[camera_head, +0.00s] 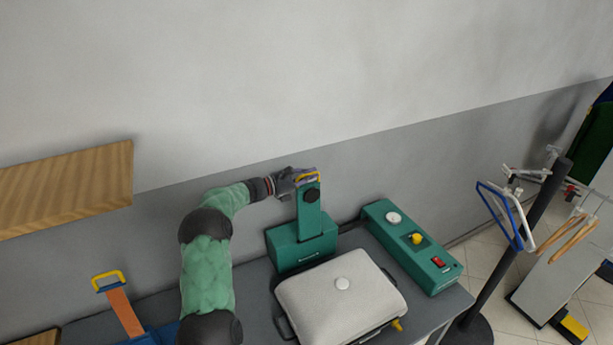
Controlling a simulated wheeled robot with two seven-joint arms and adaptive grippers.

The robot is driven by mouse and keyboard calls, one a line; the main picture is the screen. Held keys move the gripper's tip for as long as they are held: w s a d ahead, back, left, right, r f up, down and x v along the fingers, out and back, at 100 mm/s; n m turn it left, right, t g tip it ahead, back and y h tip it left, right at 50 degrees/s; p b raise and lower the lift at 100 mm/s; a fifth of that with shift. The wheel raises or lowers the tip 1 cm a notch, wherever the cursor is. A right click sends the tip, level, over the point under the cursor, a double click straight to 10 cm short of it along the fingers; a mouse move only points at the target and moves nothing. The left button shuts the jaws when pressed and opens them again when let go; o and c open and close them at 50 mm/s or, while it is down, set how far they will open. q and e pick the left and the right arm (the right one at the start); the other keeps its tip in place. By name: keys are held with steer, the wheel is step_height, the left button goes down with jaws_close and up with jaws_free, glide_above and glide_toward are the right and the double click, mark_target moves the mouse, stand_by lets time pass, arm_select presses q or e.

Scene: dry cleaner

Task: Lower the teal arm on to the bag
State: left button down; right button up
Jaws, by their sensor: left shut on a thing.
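The teal arm (310,212) stands upright, rising from a teal base box (296,248) at the back of the grey table. The arm is raised and apart from the bag. My right gripper is not in view.
A teal control box (411,246) with white, yellow and red buttons sits right of the bag. An orange arm with a yellow handle (108,280) stands at left. A wooden shelf (66,187) juts from the wall. A dark pole (522,240) with hangers stands at right.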

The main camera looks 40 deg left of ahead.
arm_select(q)
steer(key=s+d+f+m+b, duration=0.2)
steer(key=s+d+m+b, duration=0.4)
steer(key=d+b, duration=0.7)
steer(key=shift+s+f, duration=0.15)
steer(key=shift+s, duration=0.15)
steer(key=c, duration=1.3)
jaws_free()
steer(key=shift+f, duration=0.1)
